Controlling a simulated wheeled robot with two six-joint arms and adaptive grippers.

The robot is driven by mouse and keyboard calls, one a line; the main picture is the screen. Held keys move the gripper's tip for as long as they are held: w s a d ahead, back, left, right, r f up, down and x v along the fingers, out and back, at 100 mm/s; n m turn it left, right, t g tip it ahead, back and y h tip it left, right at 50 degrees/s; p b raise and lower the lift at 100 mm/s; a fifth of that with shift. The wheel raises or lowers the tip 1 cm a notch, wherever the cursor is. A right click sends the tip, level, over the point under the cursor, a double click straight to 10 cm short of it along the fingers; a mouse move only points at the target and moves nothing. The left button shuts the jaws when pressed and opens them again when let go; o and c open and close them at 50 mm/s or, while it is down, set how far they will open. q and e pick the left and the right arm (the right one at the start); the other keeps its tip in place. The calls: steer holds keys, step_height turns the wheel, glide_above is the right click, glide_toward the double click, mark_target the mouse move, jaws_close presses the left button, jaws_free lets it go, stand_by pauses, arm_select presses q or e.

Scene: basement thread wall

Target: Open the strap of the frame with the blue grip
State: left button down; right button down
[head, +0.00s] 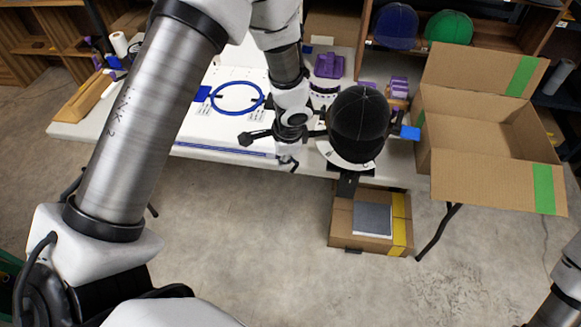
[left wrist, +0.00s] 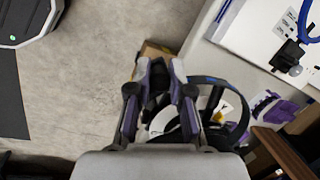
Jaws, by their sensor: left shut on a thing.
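A black cap (head: 358,112) sits on a frame with a white band (head: 345,155) at the table's front edge. A blue grip (head: 410,132) sticks out to its right in the head view. My left gripper (left wrist: 162,72) is left of the cap in the head view and shut on a small dark part between its fingertips. That part looks like the frame's strap end, but its outline is unclear. In the left wrist view the white band (left wrist: 165,122) and dark frame curve lie behind and right of the fingers. The strap's far side is hidden. My right gripper is out of view.
A blue hoop (head: 237,97) lies on the white table left of my gripper. An open cardboard box (head: 470,150) stands at the right. A smaller box (head: 345,215) is on the floor below the cap. Blue and green caps are on the rear shelf.

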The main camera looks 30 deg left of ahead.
arm_select(q)
steer(key=shift+w+a+r+m+b, duration=0.15)
steer(key=shift+a+m+b, duration=0.45)
steer(key=shift+a, duration=0.45)
steer(key=c, duration=1)
jaws_free()
steer(key=shift+c, duration=0.2)
